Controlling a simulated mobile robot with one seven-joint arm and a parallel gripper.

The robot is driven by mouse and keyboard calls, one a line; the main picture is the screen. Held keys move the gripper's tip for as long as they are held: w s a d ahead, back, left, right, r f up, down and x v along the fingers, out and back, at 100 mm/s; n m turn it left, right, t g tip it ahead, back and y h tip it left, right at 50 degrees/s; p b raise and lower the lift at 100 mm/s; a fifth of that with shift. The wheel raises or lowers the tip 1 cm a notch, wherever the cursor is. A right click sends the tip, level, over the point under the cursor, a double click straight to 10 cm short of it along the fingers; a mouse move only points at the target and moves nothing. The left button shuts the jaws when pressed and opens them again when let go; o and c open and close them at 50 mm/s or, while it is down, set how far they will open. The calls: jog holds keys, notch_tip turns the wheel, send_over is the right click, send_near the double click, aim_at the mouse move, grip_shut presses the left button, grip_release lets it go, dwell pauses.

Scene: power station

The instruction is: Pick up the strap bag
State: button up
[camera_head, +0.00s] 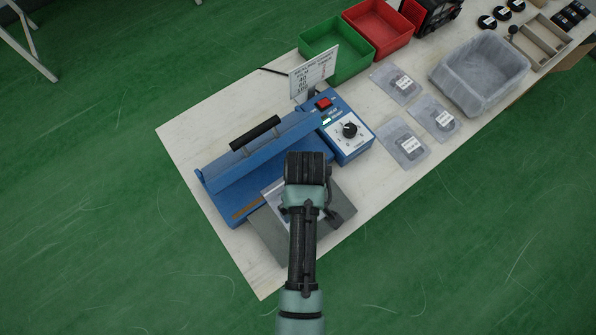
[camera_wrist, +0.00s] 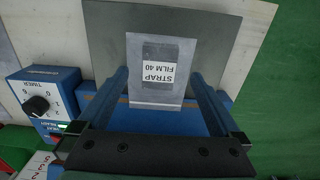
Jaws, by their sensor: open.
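The strap bag (camera_wrist: 146,95) is a clear flat bag with a white label reading "STRAP FILM 40". It lies on a grey plate (camera_wrist: 105,65) in front of the blue heat sealer (camera_head: 215,177). In the head view my arm covers most of the bag, leaving a pale edge (camera_head: 272,193) in sight. My gripper (camera_wrist: 162,82) is open, with one finger on each side of the bag in the wrist view. Nothing is held. The fingertips are hidden in the head view, and I cannot tell their height above the plate.
The sealer has a black handle (camera_head: 254,133) and a control box with a dial (camera_head: 349,130). A sign (camera_head: 314,72) stands behind it. Other labelled bags (camera_head: 402,142), a grey bin (camera_head: 480,72) and green (camera_head: 335,48) and red trays (camera_head: 377,28) are farther along the table.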

jog(key=shift+f+p, duration=0.35)
jog(key=shift+f, duration=2.25)
jog(key=c, duration=1.4)
jog(key=shift+w+r, duration=0.1)
jog(key=shift+r, duration=0.05)
